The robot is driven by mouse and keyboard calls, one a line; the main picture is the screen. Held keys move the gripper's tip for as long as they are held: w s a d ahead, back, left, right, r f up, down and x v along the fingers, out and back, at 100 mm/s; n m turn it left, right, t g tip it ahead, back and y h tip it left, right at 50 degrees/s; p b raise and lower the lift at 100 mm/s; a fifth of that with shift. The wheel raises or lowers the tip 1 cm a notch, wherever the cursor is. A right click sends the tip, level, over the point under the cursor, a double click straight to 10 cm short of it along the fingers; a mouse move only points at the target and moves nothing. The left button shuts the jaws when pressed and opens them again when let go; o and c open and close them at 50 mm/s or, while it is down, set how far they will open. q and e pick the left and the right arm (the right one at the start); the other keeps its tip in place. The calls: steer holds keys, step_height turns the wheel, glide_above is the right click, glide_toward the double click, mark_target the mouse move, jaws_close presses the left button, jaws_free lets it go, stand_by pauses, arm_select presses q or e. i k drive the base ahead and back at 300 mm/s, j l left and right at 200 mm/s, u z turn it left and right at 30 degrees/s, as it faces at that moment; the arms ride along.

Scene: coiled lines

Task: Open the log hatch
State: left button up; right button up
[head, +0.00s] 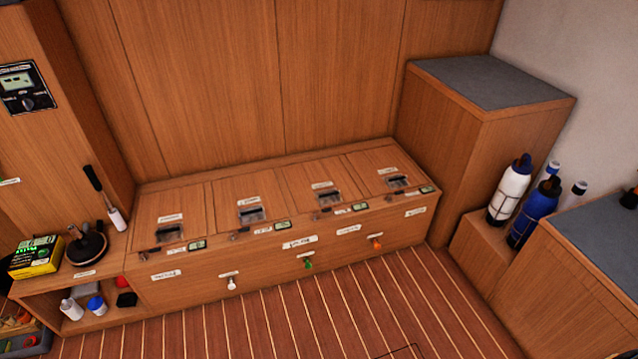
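A low wooden bench runs along the back wall in the head view, with several square hatches in its sloping top. From left to right these are a first hatch (170,212), a second hatch (250,198), a third hatch (318,181) and a fourth hatch (381,167). Each has a dark recessed handle and a small white label. All look shut and flush with the top. The lettering is too small to read, so I cannot tell which one is the log hatch. Neither of my grippers shows.
The bench front has a white knob (231,284), a green knob (308,262) and an orange knob (376,244). A yellow-black box (36,257) stands at left. A white bottle (510,190) and a blue bottle (533,213) stand at right. The striped floor (290,320) ahead is clear.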

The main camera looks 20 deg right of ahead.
mark_target(319, 185)
steer(key=i+l, duration=0.25)
steer(key=i, duration=0.2)
steer(key=i+l, duration=0.25)
steer(key=i, duration=0.2)
